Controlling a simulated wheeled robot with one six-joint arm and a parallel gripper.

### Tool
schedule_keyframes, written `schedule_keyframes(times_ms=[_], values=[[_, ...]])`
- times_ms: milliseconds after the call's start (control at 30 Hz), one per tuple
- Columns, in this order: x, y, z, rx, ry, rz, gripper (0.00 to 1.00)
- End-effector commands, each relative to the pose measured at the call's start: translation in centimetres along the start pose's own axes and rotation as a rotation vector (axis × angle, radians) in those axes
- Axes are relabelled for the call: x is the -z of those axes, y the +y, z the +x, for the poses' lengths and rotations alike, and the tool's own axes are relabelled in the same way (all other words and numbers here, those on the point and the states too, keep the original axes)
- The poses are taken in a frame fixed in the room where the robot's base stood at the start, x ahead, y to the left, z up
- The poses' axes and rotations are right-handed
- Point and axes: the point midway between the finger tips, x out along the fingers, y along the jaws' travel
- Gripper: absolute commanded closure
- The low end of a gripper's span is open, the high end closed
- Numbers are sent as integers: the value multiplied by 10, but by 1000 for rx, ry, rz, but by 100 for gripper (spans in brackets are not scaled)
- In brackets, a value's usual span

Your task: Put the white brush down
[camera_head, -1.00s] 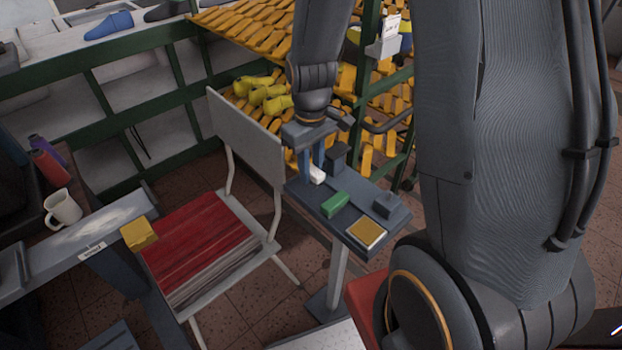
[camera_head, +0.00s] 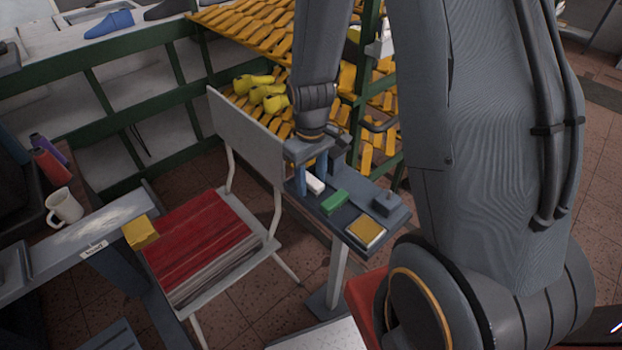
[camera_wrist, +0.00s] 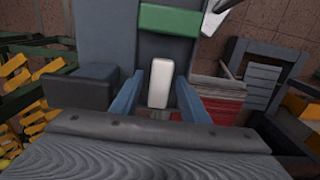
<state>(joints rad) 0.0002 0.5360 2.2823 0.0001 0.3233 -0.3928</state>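The white brush (camera_head: 315,184) lies on the dark grey stand top (camera_head: 340,228), beside a green block (camera_head: 334,202). My gripper (camera_head: 311,172) is open above the stand, with one blue finger on each side of the white brush. The wrist view shows the white brush (camera_wrist: 160,84) between the two spread fingers of my gripper (camera_wrist: 158,90), with a narrow gap on both sides.
A yellow-topped block (camera_head: 365,232) and a dark grey block (camera_head: 386,203) share the stand top. A rack with yellow lasts (camera_head: 262,92) is behind.

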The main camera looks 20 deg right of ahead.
Motion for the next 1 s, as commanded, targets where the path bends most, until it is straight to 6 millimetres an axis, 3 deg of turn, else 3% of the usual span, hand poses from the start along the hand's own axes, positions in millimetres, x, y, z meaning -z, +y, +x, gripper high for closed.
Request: schedule_keyframes(times_ms=[367, 1000], values=[[1, 0, -11, -2, 4, 0, 59], [1, 0, -108, -1, 3, 0, 59]])
